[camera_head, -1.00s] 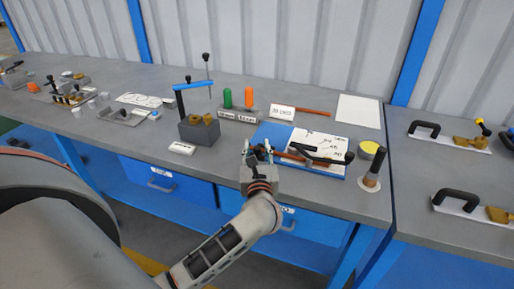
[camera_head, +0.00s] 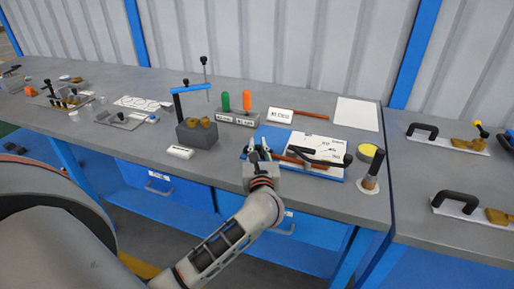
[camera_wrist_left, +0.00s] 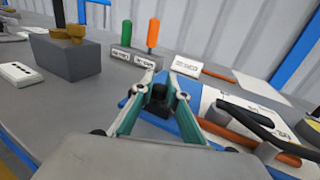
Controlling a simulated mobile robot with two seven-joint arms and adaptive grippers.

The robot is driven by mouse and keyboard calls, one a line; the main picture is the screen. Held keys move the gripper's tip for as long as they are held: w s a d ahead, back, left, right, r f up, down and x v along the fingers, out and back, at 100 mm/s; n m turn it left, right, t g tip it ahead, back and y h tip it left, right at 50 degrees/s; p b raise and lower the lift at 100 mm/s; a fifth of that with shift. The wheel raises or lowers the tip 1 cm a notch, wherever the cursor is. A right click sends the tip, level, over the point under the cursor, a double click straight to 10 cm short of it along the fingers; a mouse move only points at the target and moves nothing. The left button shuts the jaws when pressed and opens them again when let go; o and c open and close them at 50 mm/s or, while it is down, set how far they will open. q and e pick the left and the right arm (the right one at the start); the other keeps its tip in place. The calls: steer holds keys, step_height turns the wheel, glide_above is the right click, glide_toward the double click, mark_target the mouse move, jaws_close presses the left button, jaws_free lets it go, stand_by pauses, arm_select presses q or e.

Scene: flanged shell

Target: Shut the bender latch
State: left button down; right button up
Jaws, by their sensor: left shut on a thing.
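The tube bender, with black handles (camera_head: 318,160) and a copper-coloured tube (camera_head: 315,150), lies on a blue and white board (camera_head: 305,143) near the bench's front edge. My left gripper (camera_head: 258,154) is at the board's left end. In the left wrist view, my left gripper (camera_wrist_left: 160,90) is shut on a small black part (camera_wrist_left: 160,97) low between its fingertips. I cannot tell for certain whether this part is the bender latch. The fingers hide much of it. The bender's black handle (camera_wrist_left: 245,120) passes to the right of the fingers. My right gripper is not in view.
A grey block with a blue lever (camera_head: 197,133) stands left of the gripper. Green and orange cylinders (camera_head: 236,101) stand behind. A white label (camera_head: 281,115), yellow-topped tin (camera_head: 368,150) and black-handled post (camera_head: 373,170) are nearby. More handled tools (camera_head: 458,205) lie at right.

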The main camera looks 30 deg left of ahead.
arm_select(q)
steer(key=c, duration=2)
jaws_free()
steer(key=shift+w+r, duration=0.1)
steer(key=shift+w, duration=0.05)
steer(key=shift+o, duration=0.2)
steer(key=v, duration=1.1)
steer(key=shift+s+d, duration=0.25)
steer(key=shift+s, duration=0.15)
